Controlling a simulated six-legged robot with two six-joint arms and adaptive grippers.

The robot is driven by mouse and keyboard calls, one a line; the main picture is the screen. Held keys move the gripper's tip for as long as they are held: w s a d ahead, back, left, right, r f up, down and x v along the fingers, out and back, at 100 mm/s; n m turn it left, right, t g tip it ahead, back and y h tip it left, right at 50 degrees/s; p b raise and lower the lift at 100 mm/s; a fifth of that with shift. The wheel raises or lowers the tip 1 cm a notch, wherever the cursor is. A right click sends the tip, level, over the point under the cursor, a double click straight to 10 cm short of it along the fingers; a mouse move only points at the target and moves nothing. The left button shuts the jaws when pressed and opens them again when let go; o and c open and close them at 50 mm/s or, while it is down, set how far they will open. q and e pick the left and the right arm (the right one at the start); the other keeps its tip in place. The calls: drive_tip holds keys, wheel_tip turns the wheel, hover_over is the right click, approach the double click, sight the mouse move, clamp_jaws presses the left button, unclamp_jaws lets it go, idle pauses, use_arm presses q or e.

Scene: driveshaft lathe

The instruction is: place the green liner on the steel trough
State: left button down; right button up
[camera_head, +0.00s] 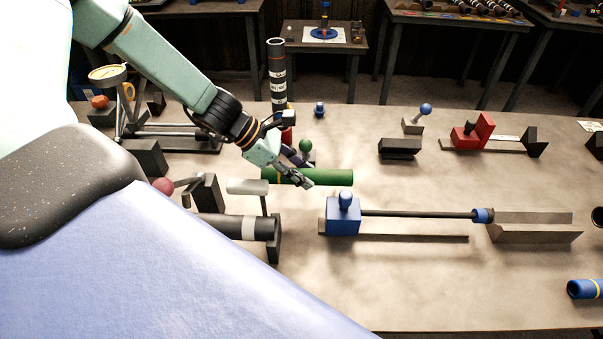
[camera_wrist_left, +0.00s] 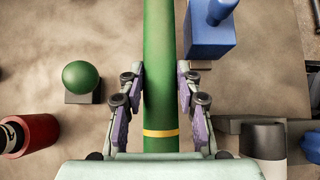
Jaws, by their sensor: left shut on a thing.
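The green liner (camera_head: 330,177) is a long green tube lying crosswise near the middle of the head view. In the left wrist view it (camera_wrist_left: 159,60) runs between the fingers, with a yellow band near the palm. My left gripper (camera_head: 299,174) is shut on the liner, one finger on each side. I cannot tell whether the liner touches the bench. A grey-brown angled channel (camera_head: 535,235), which looks like the steel trough, lies at the right with its upper side bare. My right gripper is not in view.
A blue block (camera_head: 342,216) with a dark rod running to a blue collar (camera_head: 483,215) stands between liner and channel. A green ball (camera_head: 305,146) on a block is close behind the liner. A striped post (camera_head: 277,80) stands behind the gripper. The front middle of the bench is clear.

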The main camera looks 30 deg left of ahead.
sight(302, 170)
use_arm(q)
wheel_tip(302, 170, up, 7)
drive_tip(key=p, duration=0.4)
drive_tip(key=shift+f, duration=0.2)
drive_tip(key=shift+r+p, duration=0.5)
drive_tip(key=shift+p, duration=0.05)
drive_tip(key=shift+a+r, duration=0.1)
drive_tip(key=shift+r, duration=0.05)
